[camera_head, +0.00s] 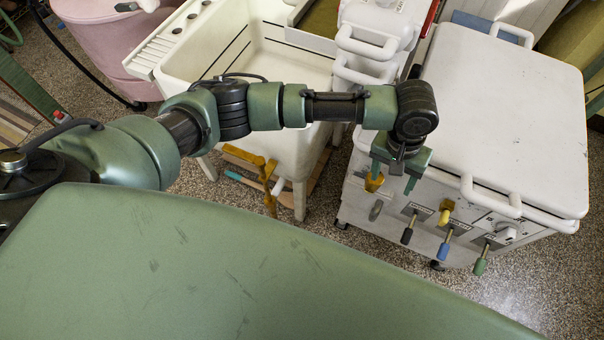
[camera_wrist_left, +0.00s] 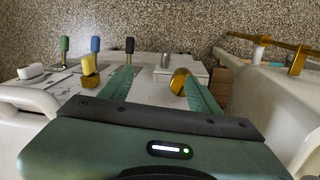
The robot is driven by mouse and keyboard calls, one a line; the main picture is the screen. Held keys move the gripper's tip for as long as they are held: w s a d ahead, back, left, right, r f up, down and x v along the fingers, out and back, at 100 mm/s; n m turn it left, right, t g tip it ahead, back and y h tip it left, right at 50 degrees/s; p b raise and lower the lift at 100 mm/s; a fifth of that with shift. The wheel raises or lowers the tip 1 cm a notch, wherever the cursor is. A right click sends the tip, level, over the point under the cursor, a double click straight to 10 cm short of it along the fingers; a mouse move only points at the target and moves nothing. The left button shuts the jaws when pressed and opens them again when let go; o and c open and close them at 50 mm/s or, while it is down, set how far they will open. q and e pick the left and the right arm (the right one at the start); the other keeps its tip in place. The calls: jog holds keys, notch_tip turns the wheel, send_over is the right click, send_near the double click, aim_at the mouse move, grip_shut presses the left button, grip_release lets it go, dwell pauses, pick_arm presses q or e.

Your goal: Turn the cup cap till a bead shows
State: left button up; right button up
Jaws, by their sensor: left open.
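The cup cap, a brass-coloured round cap (camera_head: 374,183), sits on the near side of the white washer, at its left end. In the left wrist view the cap (camera_wrist_left: 179,81) lies between my fingers, close to the right-hand finger, which overlaps its edge. I cannot tell whether they touch. My left gripper (camera_head: 393,184) is open above the washer's near edge; its spread green fingers also show in the left wrist view (camera_wrist_left: 161,88). No bead is visible at the cap. My right gripper is not in view.
The white washer (camera_head: 500,110) has a white handle (camera_head: 490,197) and black, blue and green-tipped levers (camera_head: 444,247) right of the cap. A yellow knob (camera_head: 446,209) stands among them. A pale sink (camera_head: 270,70) with a brass-coloured tap-like part (camera_head: 268,180) is left.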

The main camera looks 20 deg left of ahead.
pick_arm(q)
jog(key=shift+s+d+m+h, duration=1)
jog(key=shift+s+d+h, duration=0.85)
jog(key=shift+s, duration=1.25)
jog(key=w+a+f+n+t+y+p, duration=0.1)
jog(key=a+f, duration=0.4)
jog(key=f, duration=0.3)
jog(key=w+a+f+n+t, duration=0.1)
jog(key=a+f+t, duration=0.1)
jog(key=a+f, duration=0.45)
jog(key=s+a+f+y, duration=0.1)
jog(key=s+a+f, duration=0.3)
jog(key=f, duration=0.4)
jog(key=s+a+f+y, duration=0.1)
jog(key=s+a+f, duration=0.3)
jog(key=f, duration=0.5)
jog(key=shift+s+a+p, duration=0.2)
jog(key=shift+a+p, duration=0.15)
jog(key=shift+p, duration=0.05)
jog(key=shift+r, duration=0.1)
